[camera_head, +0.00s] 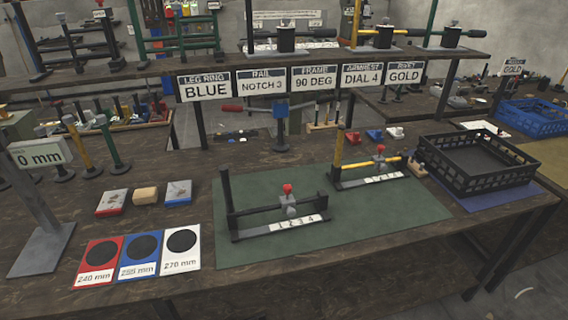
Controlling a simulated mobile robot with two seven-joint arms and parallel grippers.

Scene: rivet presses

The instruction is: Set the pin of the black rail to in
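The black rail (255,232) lies on the green mat (400,215) in the middle of the bench, with a black post upright at its left end. A grey slider (290,207) sits around the rail's middle, with a red-knobbed pin (288,189) standing up from it. I cannot tell from here how deep the pin sits. A white strip (297,223) numbered 1 to 4 runs along the rail's front right; the slider is behind it, around its middle. Neither of my grippers is in view.
A yellow rail (348,164) with its own red-knobbed slider stands behind, to the right. A black crate (472,188) is at the right. Coloured cards (138,270) lie front left. A sign shelf (300,60) spans the back. The mat's front is clear.

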